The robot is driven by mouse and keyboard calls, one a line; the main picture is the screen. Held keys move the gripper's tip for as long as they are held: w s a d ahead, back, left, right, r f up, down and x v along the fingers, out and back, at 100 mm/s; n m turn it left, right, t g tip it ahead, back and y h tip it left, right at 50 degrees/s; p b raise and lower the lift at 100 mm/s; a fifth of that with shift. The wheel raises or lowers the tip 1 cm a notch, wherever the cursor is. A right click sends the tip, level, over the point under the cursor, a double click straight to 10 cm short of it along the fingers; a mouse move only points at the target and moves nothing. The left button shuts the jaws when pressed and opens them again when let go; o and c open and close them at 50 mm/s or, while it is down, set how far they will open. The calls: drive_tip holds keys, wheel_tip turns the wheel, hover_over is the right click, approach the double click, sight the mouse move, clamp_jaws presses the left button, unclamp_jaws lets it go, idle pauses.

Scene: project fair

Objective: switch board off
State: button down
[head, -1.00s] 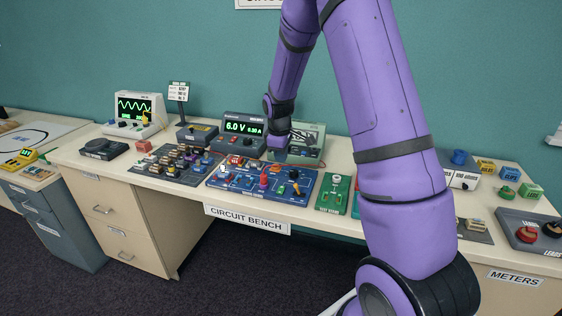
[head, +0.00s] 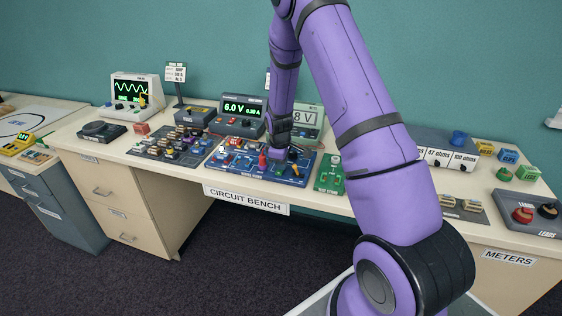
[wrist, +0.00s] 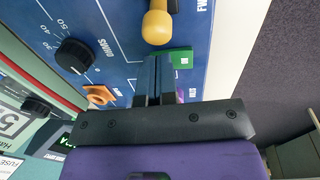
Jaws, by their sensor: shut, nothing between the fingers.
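The blue circuit board (head: 302,173) lies on the bench with several coloured parts on it. In the wrist view, a yellow-knobbed lever (wrist: 157,24) stands on the board (wrist: 120,20), with a green block (wrist: 180,60) just beside it. A black dial (wrist: 73,56) marked OHMS and an orange nut-shaped part (wrist: 98,94) are to the left. My gripper (wrist: 153,62) is shut and empty, its fingertips low over the board between the lever and the orange part. Whether they touch anything cannot be told. In the head view, my gripper (head: 278,166) partly hides the board.
A power supply (head: 239,113) reading 6.0 V stands behind the board, next to a meter (head: 310,117). A grey tray of parts (head: 150,150) lies left and a green board (head: 328,176) right. The bench front edge is close to the board.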

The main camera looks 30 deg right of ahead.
drive_tip(key=shift+f, duration=0.15)
drive_tip(key=shift+s+a, duration=0.1)
idle(0.4)
drive_tip(key=shift+s+a, duration=0.35)
drive_tip(key=shift+a, duration=0.15)
drive_tip(key=shift+r, duration=0.2)
wheel_tip(320, 180, up, 14)
drive_tip(key=s+a, duration=0.1)
drive_tip(key=shift+a, duration=0.15)
drive_tip(key=shift+f, duration=0.1)
idle(0.4)
